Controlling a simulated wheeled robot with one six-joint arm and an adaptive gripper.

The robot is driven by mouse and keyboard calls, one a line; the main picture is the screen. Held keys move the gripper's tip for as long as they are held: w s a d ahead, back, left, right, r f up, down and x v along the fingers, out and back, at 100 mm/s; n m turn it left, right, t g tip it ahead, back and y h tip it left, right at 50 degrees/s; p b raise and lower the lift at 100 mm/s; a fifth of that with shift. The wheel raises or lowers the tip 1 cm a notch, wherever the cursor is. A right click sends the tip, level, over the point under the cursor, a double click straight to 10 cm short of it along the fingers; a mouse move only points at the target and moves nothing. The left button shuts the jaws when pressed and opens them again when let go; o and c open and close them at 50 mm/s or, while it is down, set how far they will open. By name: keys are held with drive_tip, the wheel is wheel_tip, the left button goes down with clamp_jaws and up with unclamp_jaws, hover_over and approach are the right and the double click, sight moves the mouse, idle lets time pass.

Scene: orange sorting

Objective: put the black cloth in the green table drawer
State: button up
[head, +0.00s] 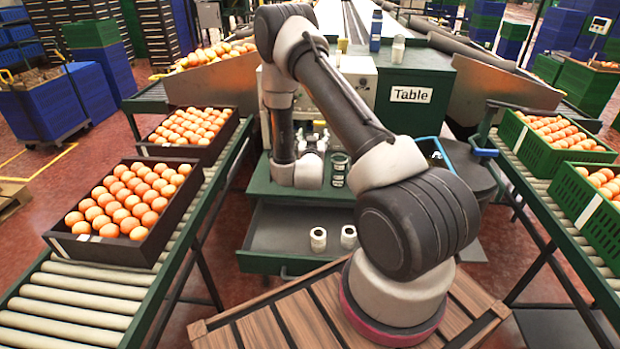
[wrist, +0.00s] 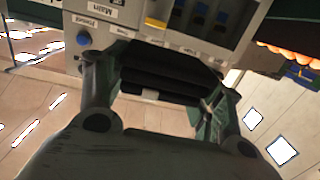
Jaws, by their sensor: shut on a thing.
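In the wrist view, my gripper (wrist: 158,88) has a finger at each side of the folded black cloth (wrist: 170,72) and is shut on it. The cloth is in front of the grey panel box (wrist: 145,25). In the head view, my arm's wrist hangs over the green table (head: 420,85), and I cannot make out the cloth there. The table's drawer (head: 270,225) is pulled open below the wrist. Two small white cylinders (head: 318,238) stand inside it, at its right; the rest of its visible floor is bare.
Crates of oranges (head: 125,200) sit on the left roller conveyor (head: 75,310), and green crates (head: 585,195) on the right one. A dark round bin (head: 470,165) stands right of the drawer. A slatted wooden surface (head: 290,320) lies in front. Bottles (head: 376,30) stand on the table.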

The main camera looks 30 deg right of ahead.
wheel_tip(320, 180, down, 17)
drive_tip(key=shift+a+r, duration=0.1)
drive_tip(key=shift+r, duration=0.1)
drive_tip(key=shift+f, duration=0.15)
drive_tip(key=o, duration=1)
